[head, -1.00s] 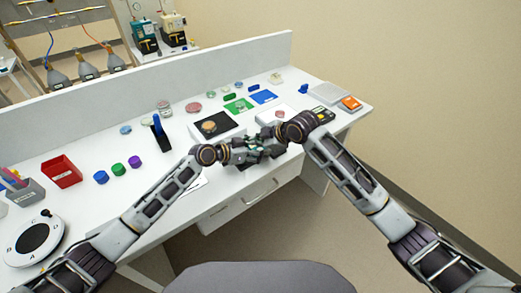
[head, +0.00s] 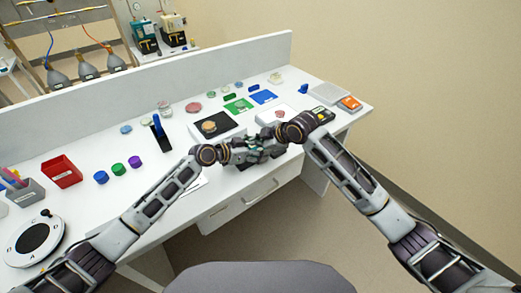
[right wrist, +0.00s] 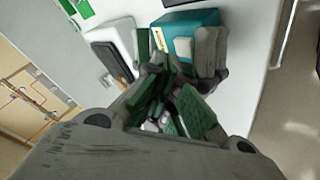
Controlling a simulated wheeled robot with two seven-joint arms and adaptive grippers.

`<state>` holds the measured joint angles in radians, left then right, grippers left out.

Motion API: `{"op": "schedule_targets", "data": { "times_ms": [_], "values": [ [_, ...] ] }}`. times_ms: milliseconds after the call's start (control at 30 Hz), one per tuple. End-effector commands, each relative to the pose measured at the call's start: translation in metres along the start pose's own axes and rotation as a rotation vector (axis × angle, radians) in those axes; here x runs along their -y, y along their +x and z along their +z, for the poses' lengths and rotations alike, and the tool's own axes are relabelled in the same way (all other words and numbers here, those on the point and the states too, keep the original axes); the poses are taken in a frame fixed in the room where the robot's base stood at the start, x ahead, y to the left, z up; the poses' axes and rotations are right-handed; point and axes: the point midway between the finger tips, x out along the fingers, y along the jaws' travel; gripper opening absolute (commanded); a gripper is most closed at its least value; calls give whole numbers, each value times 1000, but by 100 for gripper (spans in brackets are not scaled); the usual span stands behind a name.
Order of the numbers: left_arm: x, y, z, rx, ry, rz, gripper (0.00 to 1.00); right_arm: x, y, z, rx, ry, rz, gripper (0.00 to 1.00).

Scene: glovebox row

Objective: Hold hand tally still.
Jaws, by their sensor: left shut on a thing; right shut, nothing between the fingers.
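In the head view my left gripper (head: 250,151) and right gripper (head: 272,141) meet over the front of the bench. The hand tally is too small and covered to make out there. In the right wrist view a teal block with a pale patch (right wrist: 183,22), which looks like the hand tally, sits against a grey finger of my left gripper (right wrist: 205,50). My left gripper is shut on it. My right gripper's green-padded fingers (right wrist: 163,85) are shut and empty, close below the teal block; whether they touch it I cannot tell.
Coloured caps (head: 118,168), a red bin (head: 62,172) and a round dial plate (head: 34,239) lie left.

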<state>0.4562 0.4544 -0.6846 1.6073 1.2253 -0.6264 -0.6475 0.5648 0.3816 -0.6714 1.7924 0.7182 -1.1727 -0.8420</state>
Motion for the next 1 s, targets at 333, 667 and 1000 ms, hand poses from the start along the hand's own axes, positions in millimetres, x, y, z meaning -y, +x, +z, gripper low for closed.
{"op": "schedule_targets", "data": {
  "times_ms": [333,667,1000],
  "values": [
    [0,0,0,-1,0,0,44,0,0,0,0,0,0,0],
    [0,0,0,-1,0,0,44,3,3,2,0,0,-1,0],
    [0,0,0,-1,0,0,44,5,6,4,0,0,0,0]
  ]
}}
